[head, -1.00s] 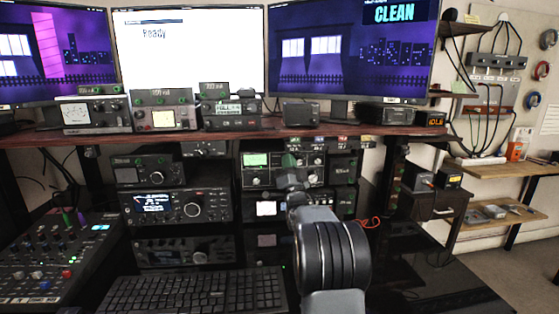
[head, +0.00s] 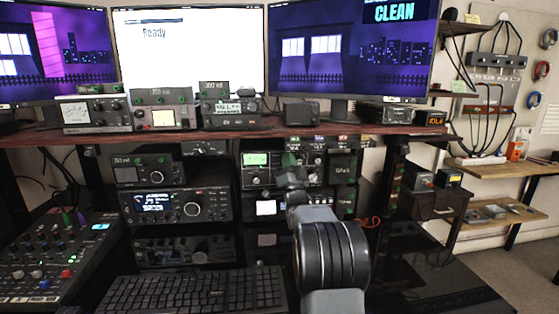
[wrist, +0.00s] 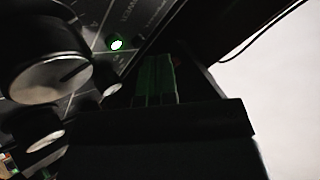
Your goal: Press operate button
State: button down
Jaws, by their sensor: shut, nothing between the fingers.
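My gripper (head: 290,162) is shut and empty, its green fingers in front of the tuner unit (head: 257,178) with a green screen on the middle shelf. In the wrist view the green fingers (wrist: 155,78) point at a dark panel. A small lit green button (wrist: 117,42) is on that panel, a little left of and beyond the fingertips. The fingers look apart from it, but the depth is hard to judge. No label that I can read marks it as the operate button. In the head view my arm hides part of the unit.
A large round knob (wrist: 50,65) and smaller knobs stand out from the panel left of the fingers. A keyboard (head: 190,289) and a mixer (head: 50,258) lie on the desk below. A shelf (head: 180,136) with several devices runs above the gripper.

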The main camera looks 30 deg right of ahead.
jog(key=shift+w+d, duration=0.1)
jog(key=shift+w, duration=0.2)
jog(key=shift+w+f, duration=0.1)
dwell(0.4)
jog(key=shift+b, duration=0.55)
jog(key=shift+s+a+b, duration=0.2)
jog(key=shift+s+b, duration=0.3)
jog(key=shift+s, duration=0.05)
jog(key=s+a+b, duration=0.1)
jog(key=s+b, duration=0.2)
jog(key=s+a+b, duration=0.1)
jog(key=s, duration=0.1)
jog(key=shift+s+a, duration=0.2)
jog(key=shift+a, duration=0.1)
dwell(0.4)
